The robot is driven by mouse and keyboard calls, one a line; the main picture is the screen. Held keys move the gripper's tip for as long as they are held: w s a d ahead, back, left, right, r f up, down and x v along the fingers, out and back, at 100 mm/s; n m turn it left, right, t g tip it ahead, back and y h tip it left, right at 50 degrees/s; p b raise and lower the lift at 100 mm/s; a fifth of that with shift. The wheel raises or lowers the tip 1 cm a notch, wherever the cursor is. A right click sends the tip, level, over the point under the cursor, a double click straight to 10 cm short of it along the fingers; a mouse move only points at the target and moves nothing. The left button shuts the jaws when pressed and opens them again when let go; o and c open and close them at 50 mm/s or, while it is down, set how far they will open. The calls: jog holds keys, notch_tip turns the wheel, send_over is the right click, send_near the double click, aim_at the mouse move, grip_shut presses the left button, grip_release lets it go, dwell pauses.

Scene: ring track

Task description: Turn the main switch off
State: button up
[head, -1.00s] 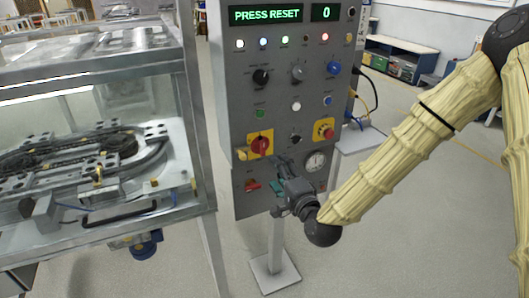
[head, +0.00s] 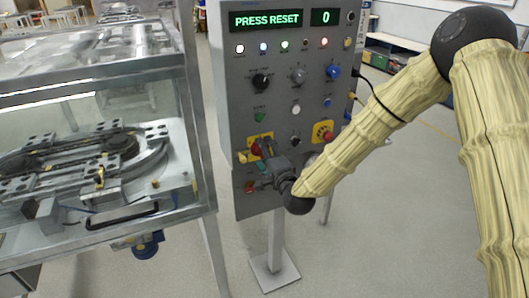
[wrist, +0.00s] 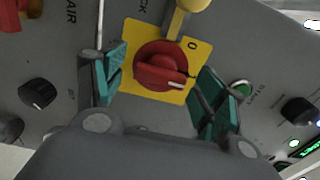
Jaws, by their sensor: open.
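The main switch (head: 256,149) is a red rotary knob on a yellow plate, on the left of the panel's lower half; my gripper partly hides it in the head view. In the wrist view the red knob (wrist: 158,66) lies between my fingers, its white pointer line pointing right, away from the "0" mark on the plate (wrist: 191,45). My gripper (head: 264,152) is open in front of the switch. In the wrist view the teal fingertips of my gripper (wrist: 162,88) stand either side of the knob, apart from it; their depth is unclear.
The grey control panel (head: 229,90) carries several knobs, buttons and a "PRESS RESET" display (head: 266,19). A yellow-knobbed lever (wrist: 190,6) sits beside the switch. A red emergency knob (head: 326,136) is to the right. A glass-sided track cabinet (head: 180,140) stands left.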

jog(key=shift+w, duration=0.1)
jog(key=c, duration=1)
jog(key=shift+n, duration=0.3)
jog(key=shift+f+n+b, duration=0.1)
jog(key=shift+n+b, duration=4.4)
jog(key=shift+n, duration=4.1)
